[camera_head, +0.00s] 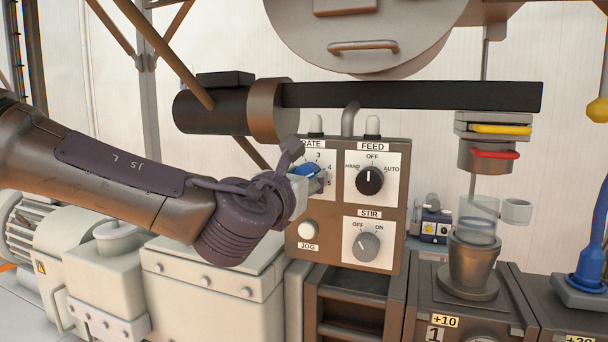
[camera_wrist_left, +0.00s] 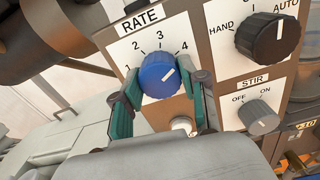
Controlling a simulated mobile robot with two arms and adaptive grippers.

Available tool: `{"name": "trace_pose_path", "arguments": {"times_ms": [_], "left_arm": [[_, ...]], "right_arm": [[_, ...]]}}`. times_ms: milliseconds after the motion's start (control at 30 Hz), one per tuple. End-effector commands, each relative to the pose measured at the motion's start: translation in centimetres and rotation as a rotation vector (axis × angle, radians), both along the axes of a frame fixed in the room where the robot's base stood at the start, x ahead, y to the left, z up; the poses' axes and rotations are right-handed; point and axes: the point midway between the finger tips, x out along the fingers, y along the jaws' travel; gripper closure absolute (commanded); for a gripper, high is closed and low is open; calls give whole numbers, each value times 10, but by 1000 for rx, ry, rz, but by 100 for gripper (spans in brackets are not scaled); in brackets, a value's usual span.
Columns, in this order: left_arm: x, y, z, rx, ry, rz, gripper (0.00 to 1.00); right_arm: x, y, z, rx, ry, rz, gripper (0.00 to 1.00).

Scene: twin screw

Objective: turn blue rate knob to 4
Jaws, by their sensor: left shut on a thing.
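The blue RATE knob (camera_head: 306,171) is on a white dial plate at the upper left of the control panel (camera_head: 398,240), partly hidden by my left gripper. In the left wrist view the whole blue knob face (camera_wrist_left: 158,75) shows, with 1 to 4 printed around it. Its white pointer line slants to the upper right, roughly toward the 4; the exact setting is hard to tell. My left gripper (camera_head: 308,182) is shut on the knob. Its two green-padded fingers (camera_wrist_left: 162,92) press on opposite sides of it in the left wrist view. My right gripper is not in view.
The black FEED knob (camera_head: 370,180) is right of the RATE dial, with the grey STIR knob (camera_head: 366,246) below it. A pale JOG button (camera_head: 308,229) is under the RATE dial. A black beam (camera_head: 410,96) runs above the panel. A beaker (camera_head: 478,222) stands at right.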

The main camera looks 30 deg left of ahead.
Motion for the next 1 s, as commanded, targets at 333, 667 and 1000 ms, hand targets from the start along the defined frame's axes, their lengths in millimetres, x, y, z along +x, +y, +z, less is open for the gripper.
{"name": "trace_pose_path", "arguments": {"times_ms": [333, 667, 1000], "left_arm": [[0, 0, -1, 97, 25, 0, 92], [0, 0, -1, 106, 27, 0, 92], [0, 0, -1, 105, 26, 0, 32]], "right_arm": [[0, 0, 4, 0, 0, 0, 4], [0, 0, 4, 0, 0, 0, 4], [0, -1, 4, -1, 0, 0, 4]]}}
